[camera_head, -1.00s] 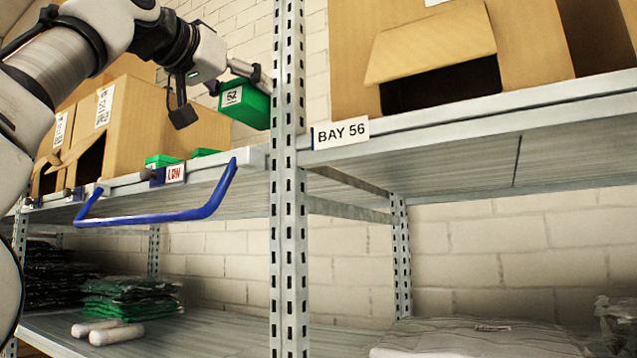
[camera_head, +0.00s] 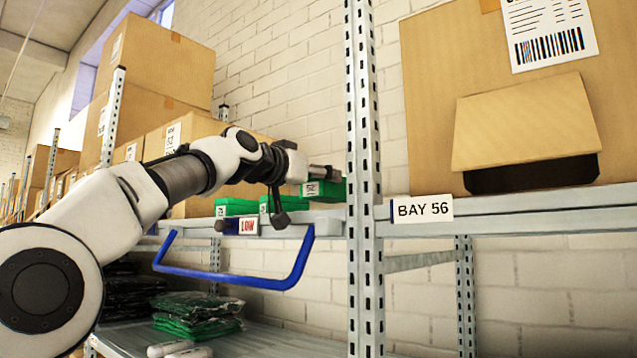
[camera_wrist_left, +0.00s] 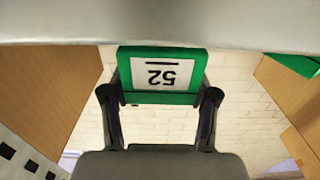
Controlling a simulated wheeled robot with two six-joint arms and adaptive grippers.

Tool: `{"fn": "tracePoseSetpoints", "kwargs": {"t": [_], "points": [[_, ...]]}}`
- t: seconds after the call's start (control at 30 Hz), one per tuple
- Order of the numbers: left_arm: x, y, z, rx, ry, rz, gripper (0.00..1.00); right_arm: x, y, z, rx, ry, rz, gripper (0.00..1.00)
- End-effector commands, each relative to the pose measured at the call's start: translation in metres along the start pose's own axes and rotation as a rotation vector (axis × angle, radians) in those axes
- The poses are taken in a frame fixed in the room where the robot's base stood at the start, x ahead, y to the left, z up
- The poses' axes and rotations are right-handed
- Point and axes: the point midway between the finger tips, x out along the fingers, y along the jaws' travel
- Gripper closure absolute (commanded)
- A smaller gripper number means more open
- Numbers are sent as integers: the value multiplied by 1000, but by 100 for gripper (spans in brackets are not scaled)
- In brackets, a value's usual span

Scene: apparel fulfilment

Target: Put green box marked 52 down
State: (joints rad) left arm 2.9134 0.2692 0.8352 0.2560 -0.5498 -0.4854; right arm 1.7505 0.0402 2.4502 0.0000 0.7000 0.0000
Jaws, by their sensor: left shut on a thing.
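The green box marked 52 (camera_head: 328,191) is at the shelf (camera_head: 320,214), just left of the upright post. My left gripper (camera_head: 318,174) is shut on it; the left wrist view shows the box (camera_wrist_left: 188,96) between both fingers (camera_wrist_left: 160,100), its 52 label upside down there. In the head view the box's underside is close to the shelf surface; I cannot tell whether it touches. My right gripper is not in view.
Other green boxes (camera_head: 236,207) stand on the shelf just left of the held box. A perforated post (camera_head: 364,180) is close on its right. A blue bar (camera_head: 225,279) juts out below the shelf front. Cardboard cartons (camera_head: 545,110) stand on both sides.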

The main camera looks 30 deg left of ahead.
Motion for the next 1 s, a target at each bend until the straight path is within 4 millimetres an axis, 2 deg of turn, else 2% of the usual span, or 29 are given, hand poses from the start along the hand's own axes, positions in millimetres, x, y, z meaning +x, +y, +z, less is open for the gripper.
{"fn": "tracePoseSetpoints", "kwargs": {"t": [0.03, 0.13, 0.53, 0.57, 0.6, 0.9, 1.0], "points": [[-1, 0, 12, -3, -4, 1, 87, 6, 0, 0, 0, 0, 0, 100], [-1, 0, 24, -4, -3, 0, 87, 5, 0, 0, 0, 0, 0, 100], [-1, 0, 32, -2, -1, -1, 87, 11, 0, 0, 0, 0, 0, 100], [-1, 0, 30, -2, -1, -1, 30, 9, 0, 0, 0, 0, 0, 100], [-1, 0, 30, -2, -2, -1, 16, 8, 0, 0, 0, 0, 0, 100], [-1, 0, 29, -2, -1, -1, 15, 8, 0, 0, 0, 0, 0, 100], [-1, 0, 22, -2, -1, -1, 15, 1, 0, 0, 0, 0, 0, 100]]}}
